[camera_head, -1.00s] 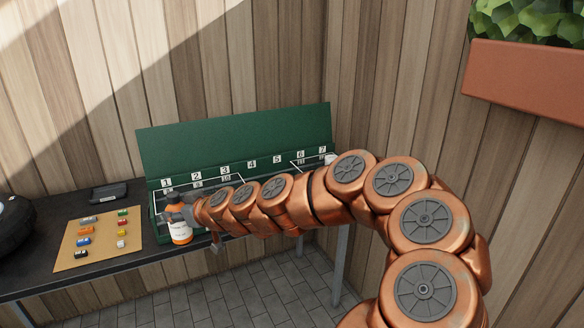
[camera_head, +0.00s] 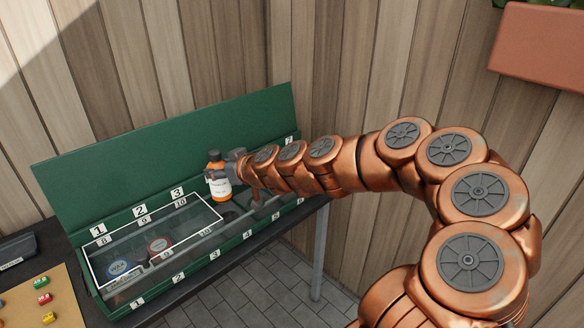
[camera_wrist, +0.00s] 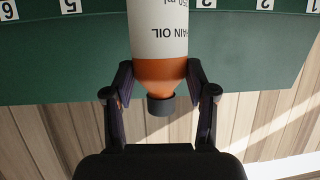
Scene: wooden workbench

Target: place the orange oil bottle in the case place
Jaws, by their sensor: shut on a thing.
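The orange oil bottle (camera_head: 220,187) has a white label and a dark cap. My gripper (camera_head: 232,172) is shut on it, and the bottle stands upright over the middle of the long green case (camera_head: 190,135), near the number labels. In the wrist view, the bottle (camera_wrist: 162,35) shows upside down between the two fingers of my gripper (camera_wrist: 160,78), which press on its orange shoulder. Whether the bottle's base touches anything is unclear. The case lid stands open at the back. Its places carry number labels, and my arm hides some of them.
A framed clear cover (camera_head: 122,245) lies over the case's left part, with round tins (camera_head: 119,269) beneath it. A tan board (camera_head: 38,305) with small coloured items and a dark box (camera_head: 14,250) are at the left. A planter (camera_head: 545,45) hangs at upper right.

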